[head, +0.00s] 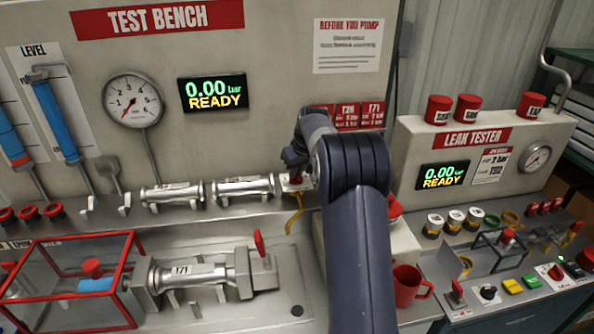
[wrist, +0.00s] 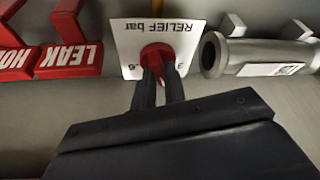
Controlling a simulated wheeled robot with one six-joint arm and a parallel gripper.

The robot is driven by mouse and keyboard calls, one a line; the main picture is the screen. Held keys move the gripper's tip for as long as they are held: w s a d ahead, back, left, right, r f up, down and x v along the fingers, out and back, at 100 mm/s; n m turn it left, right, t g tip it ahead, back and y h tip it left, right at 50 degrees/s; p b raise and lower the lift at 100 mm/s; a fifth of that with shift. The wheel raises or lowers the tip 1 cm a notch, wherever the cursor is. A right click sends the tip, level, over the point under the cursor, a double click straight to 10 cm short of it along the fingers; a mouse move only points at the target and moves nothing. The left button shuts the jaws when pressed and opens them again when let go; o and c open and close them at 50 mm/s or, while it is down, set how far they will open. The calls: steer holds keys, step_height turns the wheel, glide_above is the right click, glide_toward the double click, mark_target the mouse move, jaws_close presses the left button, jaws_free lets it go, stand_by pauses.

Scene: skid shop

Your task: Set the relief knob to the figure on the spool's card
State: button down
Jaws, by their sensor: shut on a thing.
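The relief knob (wrist: 157,53) is red and sits on a white plate marked "RELIEF bar" (wrist: 150,28), which appears upside down in the wrist view; a 3 and a 6 show on its scale. My gripper (wrist: 158,72) is shut on the knob. The knob's pointer setting is hidden by the fingers. In the head view the plate (head: 296,184) shows just below my wrist. A metal spool tagged 171 (head: 181,271) lies clamped on the bench. Red cards (head: 347,116) hang on the panel, one headed T26 and one apparently 171; their figures are too small to read.
The test bench display (head: 213,93) reads 0.00 bar READY, beside a round gauge (head: 133,100). Two more spools (head: 245,187) rest on the shelf left of the knob. A red-framed guard (head: 70,240) stands at left, a red mug (head: 408,286) right of my arm, and a leak tester (head: 478,137) beyond.

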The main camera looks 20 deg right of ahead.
steer(key=shift+n, duration=0.3)
steer(key=n+y+p, duration=0.1)
steer(key=n, duration=0.1)
steer(key=n+y+p, duration=0.1)
steer(key=n, duration=0.1)
steer(key=shift+w+d+r+g, duration=0.1)
steer(key=shift+d+g, duration=0.05)
steer(key=shift+g, duration=0.15)
steer(key=shift+n+g+y+p, duration=0.35)
steer(key=shift+n+p, duration=0.2)
steer(key=shift+n, duration=1.05)
steer(key=c, duration=1.5)
jaws_free()
steer(key=shift+o, duration=0.2)
steer(key=shift+d, duration=0.1)
steer(key=b+v, duration=0.1)
steer(key=v, duration=0.9)
steer(key=shift+r, duration=0.3)
